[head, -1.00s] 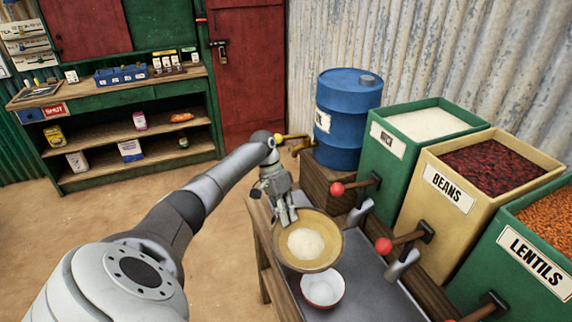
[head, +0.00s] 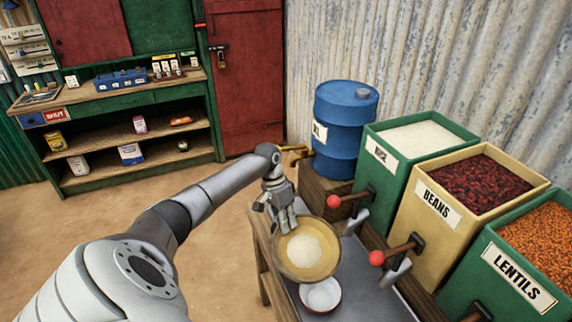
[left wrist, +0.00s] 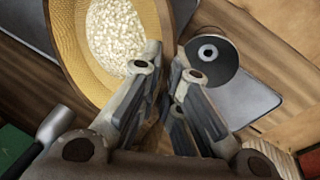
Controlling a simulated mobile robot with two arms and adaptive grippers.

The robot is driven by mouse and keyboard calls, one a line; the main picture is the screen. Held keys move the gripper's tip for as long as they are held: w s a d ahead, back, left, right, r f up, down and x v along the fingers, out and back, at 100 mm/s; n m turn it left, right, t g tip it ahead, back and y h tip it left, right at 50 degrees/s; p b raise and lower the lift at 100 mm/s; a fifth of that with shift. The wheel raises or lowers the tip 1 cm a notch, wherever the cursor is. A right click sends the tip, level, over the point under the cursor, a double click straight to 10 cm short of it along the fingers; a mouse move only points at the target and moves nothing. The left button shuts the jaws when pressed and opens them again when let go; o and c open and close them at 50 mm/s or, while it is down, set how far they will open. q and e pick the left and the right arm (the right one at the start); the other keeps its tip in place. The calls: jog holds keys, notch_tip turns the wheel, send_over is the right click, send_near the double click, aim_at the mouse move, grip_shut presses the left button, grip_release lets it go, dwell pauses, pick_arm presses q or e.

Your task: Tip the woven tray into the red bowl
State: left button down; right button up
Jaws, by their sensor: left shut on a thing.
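The woven tray (head: 327,262) is round and tan, with a heap of white grains (head: 304,250) in its middle. My left gripper (head: 287,224) is shut on the tray's far-left rim. The tray also shows in the left wrist view (left wrist: 66,45), with the grains (left wrist: 115,35) on it and my fingertips (left wrist: 166,62) at its edge. The red bowl (head: 321,295), pale inside with a red rim, stands on the counter just in front of the tray. The tray overlaps its back edge in the head view. My right gripper is out of view.
Bins of rice (head: 420,138), beans (head: 480,185) and lentils (head: 550,245) stand along the right, with red-knobbed levers (head: 377,257) jutting over the grey counter top (head: 362,282). A blue barrel (head: 345,128) stands behind. Open floor lies left of the counter.

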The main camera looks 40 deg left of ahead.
pick_arm(q)
jog(key=shift+s+d+r+y+p, duration=0.15)
jog(key=shift+d+r+y+p, duration=0.25)
jog(key=shift+r+p, duration=0.25)
jog(key=shift+s+d+r+y+p, duration=0.1)
jog(key=shift+d+r+y+p, duration=0.25)
jog(key=shift+p, duration=0.45)
jog(key=shift+s+d+r+t+y+p, duration=0.2)
jog(key=shift+d+r+t+y+p, duration=0.25)
jog(key=shift+r+p, duration=0.2)
jog(key=shift+s+d+r+t+y, duration=0.25)
jog(key=shift+d+r+y, duration=0.2)
jog(key=shift+r+y, duration=0.15)
jog(key=s+d+r+t+y, duration=0.1)
jog(key=s+d+t+y, duration=0.2)
jog(key=d+y, duration=0.4)
jog(key=s+d+r+m+t+y, duration=0.1)
jog(key=s+d+t+y, duration=0.2)
jog(key=d, duration=1.1)
jog(key=shift+s+d+r+m+t+y, duration=0.15)
jog(key=shift+s+r+m+t+y, duration=0.15)
jog(key=shift+s+y, duration=1.4)
jog(key=shift+w+y, duration=0.3)
jog(key=shift+w, duration=0.05)
dwell(0.8)
